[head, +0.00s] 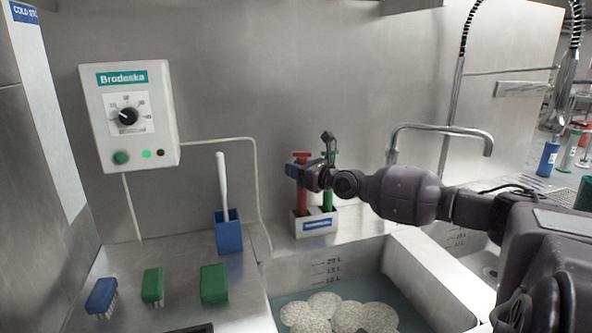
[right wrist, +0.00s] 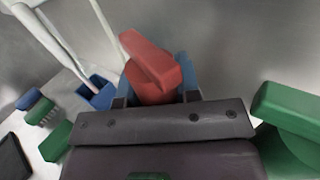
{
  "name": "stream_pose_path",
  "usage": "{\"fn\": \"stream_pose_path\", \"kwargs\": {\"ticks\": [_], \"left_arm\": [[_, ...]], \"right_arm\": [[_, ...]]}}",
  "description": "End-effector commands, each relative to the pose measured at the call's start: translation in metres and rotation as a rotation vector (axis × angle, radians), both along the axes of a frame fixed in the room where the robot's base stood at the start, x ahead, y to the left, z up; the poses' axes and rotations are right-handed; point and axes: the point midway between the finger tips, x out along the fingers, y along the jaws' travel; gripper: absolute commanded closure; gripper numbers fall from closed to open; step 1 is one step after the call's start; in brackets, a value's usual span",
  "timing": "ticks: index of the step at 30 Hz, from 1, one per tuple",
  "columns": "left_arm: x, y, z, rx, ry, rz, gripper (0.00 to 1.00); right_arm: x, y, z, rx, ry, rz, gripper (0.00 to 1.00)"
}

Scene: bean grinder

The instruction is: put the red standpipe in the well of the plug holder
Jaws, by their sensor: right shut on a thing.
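The red standpipe (head: 302,198) stands upright at the left side of the white plug holder (head: 300,227), which has a blue label. Its lower end meets the holder's top; I cannot tell how deep it sits in the well. My right gripper (head: 308,177) is shut on the standpipe below its T-shaped top. In the right wrist view the red top (right wrist: 150,62) shows between the fingers (right wrist: 155,98). A green standpipe (head: 327,198) stands in the holder to the right, partly hidden by my gripper. It also shows in the right wrist view (right wrist: 290,115). My left gripper is not in view.
A sink (head: 400,290) with water and pale round items (head: 325,305) lies in front of the holder. A blue caddy (head: 229,236) with a white-handled brush stands left. Blue (head: 101,296) and green brushes (head: 213,284) lie on the counter. A tap (head: 440,128) rises behind my right arm.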

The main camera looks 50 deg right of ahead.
Motion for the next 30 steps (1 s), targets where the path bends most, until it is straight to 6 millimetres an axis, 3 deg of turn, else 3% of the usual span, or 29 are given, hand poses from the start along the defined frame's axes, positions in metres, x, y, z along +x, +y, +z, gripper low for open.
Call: {"fn": "stream_pose_path", "kwargs": {"ticks": [3,4,8,20,30], "left_arm": [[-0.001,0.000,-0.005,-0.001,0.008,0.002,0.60],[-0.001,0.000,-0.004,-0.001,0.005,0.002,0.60],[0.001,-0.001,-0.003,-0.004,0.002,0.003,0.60],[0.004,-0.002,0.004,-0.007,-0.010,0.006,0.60],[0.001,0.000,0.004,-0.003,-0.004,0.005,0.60]], "right_arm": [[0.000,0.000,-0.006,0.002,0.003,0.000,1.00],[0.000,0.000,-0.005,0.001,0.003,0.000,0.65],[0.000,0.000,-0.004,0.001,0.002,0.000,0.45],[0.000,0.000,0.004,-0.001,-0.002,0.000,0.44],[-0.033,-0.003,0.000,0.001,0.003,-0.001,0.44]]}}
